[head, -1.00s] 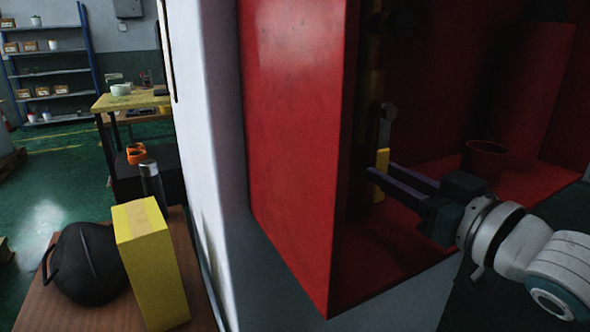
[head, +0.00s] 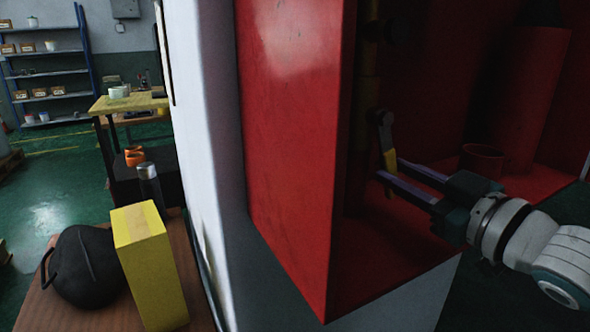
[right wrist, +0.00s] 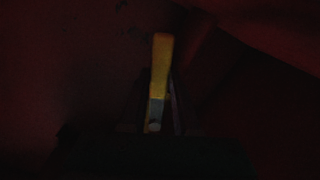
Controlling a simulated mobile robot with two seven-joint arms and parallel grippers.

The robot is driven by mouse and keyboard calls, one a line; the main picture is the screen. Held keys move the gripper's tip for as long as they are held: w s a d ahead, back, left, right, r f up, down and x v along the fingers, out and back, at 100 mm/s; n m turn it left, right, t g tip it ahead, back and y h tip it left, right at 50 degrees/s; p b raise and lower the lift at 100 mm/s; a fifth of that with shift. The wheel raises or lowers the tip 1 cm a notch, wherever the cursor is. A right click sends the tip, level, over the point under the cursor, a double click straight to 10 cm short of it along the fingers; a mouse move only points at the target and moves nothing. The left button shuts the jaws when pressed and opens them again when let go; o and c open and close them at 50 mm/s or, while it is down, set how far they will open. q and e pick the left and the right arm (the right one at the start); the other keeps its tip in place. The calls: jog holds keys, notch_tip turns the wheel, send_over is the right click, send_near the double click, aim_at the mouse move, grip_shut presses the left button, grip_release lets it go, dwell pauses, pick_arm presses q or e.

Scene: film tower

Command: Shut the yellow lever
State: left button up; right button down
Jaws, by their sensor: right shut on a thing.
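The yellow lever (head: 388,150) is inside the red cabinet, on its dark left inner side. Its grey upper end is at a pivot and its yellow handle hangs down, tilted slightly to the right at the bottom. My right gripper (head: 388,170) reaches in from the right and is shut on the lever's yellow handle, with one finger on each side. In the dark right wrist view the yellow lever (right wrist: 161,68) stands between the fingers. My left gripper is not in view.
The red cabinet's left wall (head: 297,130) stands close to the left of the lever. A red cylinder (head: 482,158) stands on the cabinet floor behind my gripper. Outside, a yellow box (head: 150,265) and a black rounded object (head: 80,270) sit on a brown surface at left.

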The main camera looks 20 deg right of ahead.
jog(key=d+r+n+p, duration=0.5)
jog(key=r+n, duration=0.3)
jog(key=n, duration=0.6)
jog(key=shift+w+d, duration=0.25)
jog(key=shift+d, duration=0.1)
jog(key=shift+r, duration=0.15)
jog(key=c, duration=0.6)
grip_release()
jog(key=shift+c, duration=0.2)
jog(key=shift+s, duration=0.1)
jog(key=s, duration=0.9)
jog(key=shift+s+d, duration=0.4)
